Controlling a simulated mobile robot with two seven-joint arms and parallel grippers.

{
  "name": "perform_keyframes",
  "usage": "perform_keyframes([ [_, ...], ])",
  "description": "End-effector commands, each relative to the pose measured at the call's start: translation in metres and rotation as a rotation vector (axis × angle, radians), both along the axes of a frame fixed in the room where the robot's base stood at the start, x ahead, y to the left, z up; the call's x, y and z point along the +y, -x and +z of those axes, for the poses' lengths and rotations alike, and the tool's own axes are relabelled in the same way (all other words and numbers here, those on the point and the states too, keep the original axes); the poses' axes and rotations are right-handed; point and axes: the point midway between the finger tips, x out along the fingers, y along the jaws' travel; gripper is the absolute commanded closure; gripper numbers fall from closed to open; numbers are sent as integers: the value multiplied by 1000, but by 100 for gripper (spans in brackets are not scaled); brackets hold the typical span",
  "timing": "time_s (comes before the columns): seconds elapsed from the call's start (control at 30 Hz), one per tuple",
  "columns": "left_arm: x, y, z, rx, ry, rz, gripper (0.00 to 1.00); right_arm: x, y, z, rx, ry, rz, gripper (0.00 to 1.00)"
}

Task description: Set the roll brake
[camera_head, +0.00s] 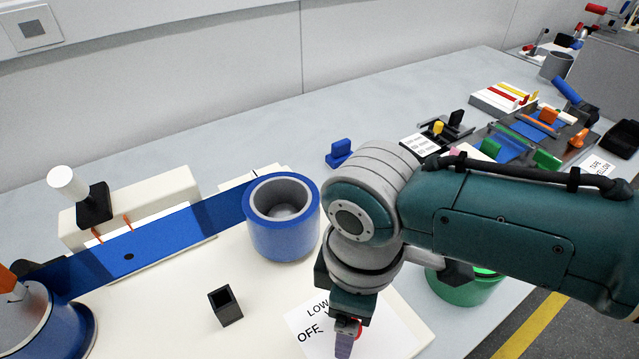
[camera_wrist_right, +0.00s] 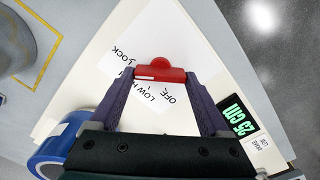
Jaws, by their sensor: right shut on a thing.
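The brake label card (camera_head: 310,320) lies on the cream base plate; "LOW" and "OFF" show in the head view. The same card (camera_wrist_right: 172,30) shows "LOCK", "LOW" and "OFF" in the wrist view. A red brake knob (camera_wrist_right: 160,72) stands over the card between my right fingertips. My right gripper (camera_wrist_right: 160,78) is shut on this knob. In the head view my right gripper (camera_head: 347,335) points down at the card and hides most of the knob. Which word the knob points to is unclear. The blue tape roll (camera_head: 283,238) stands left of my gripper. My left gripper is out of view.
Blue tape runs left from the roll past a cream block (camera_head: 135,215) with a white-topped lever (camera_head: 75,190). A small black square holder (camera_head: 225,305) stands in front. A green bin (camera_head: 465,285) sits behind my arm. A green "25 cm" display (camera_wrist_right: 238,118) is near the knob.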

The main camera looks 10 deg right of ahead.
Motion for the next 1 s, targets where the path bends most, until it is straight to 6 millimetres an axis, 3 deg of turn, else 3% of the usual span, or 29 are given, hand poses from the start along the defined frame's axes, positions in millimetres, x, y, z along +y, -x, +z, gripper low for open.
perform_keyframes([
  [0.4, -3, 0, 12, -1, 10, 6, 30, 2, -1, 2, 0, -4, -187, 76],
  [0.97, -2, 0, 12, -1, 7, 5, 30, 1, -1, 1, 0, -4, -215, 76],
  [1.0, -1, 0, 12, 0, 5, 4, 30, 1, -1, 1, 0, -4, -215, 16],
])
